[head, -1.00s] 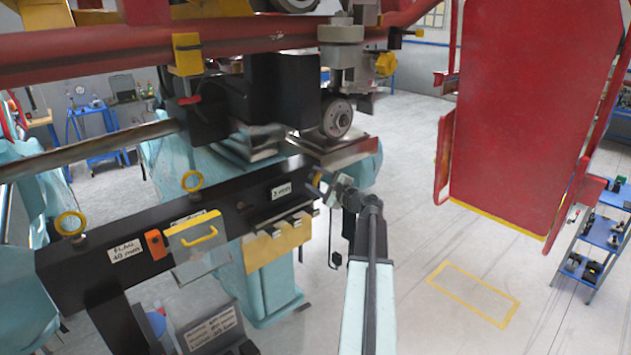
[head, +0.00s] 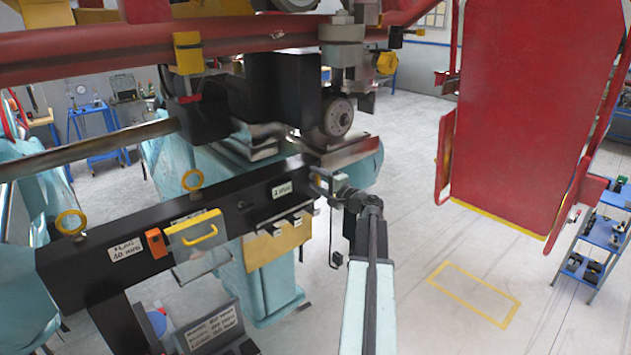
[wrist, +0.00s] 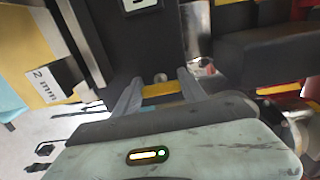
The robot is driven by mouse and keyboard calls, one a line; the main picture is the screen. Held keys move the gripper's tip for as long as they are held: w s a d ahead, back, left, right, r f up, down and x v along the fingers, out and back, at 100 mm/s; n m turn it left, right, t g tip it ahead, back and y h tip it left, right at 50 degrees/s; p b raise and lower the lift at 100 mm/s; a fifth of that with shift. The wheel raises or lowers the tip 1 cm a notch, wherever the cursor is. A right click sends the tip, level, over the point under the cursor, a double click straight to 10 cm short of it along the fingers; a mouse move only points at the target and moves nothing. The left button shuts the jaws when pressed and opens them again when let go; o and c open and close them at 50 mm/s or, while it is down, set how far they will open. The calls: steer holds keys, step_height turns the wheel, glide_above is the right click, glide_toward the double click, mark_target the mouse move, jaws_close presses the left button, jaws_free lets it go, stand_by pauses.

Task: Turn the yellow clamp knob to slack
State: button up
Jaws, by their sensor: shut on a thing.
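The yellow clamp knob (wrist: 160,90) is between the two fingers of my gripper (wrist: 158,86) in the wrist view. Only a yellow strip of it shows; the fingers and the gripper body hide the rest. My gripper is shut on it. In the head view my gripper (head: 322,182) is at the right end of the black beam (head: 240,205), just right of a white size label (head: 283,190). The knob is hard to make out there, covered by the gripper.
Yellow eye rings (head: 70,222) and a yellow-handled plate (head: 196,235) sit along the beam to the left. A wheel (head: 338,117) and a red rail (head: 150,50) are above. A red panel (head: 530,110) hangs at the right. Open floor (head: 440,260) lies right of my arm.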

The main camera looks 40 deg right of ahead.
stand_by(0.4)
steer(key=o, duration=1.4)
steer(key=shift+w, duration=0.1)
steer(key=shift+c, duration=0.2)
steer(key=s, duration=0.7)
steer(key=shift+s+a, duration=0.35)
steer(key=shift+s, duration=0.05)
